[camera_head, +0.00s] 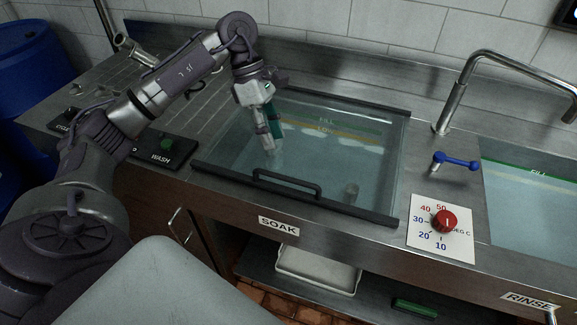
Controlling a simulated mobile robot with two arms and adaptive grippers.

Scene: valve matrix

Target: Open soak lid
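The soak lid is a clear glass panel with dark edge bars (300,208), lying flat over the basin marked SOAK. Its black bar handle (287,184) is on the front edge. Water and a "FILL" line show through the glass. My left gripper (269,143) points down above the glass, behind and slightly left of the handle and apart from it. A silver finger and a teal-green part show close together; whether the fingers are open or shut is unclear. My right gripper is not in view.
A tap (455,105) and a blue lever (456,160) stand right of the lid, by the rinse basin (530,200). A red temperature knob (444,221) is at the front. A white tray (316,268) sits on the shelf below. Blue barrels (35,60) stand at left.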

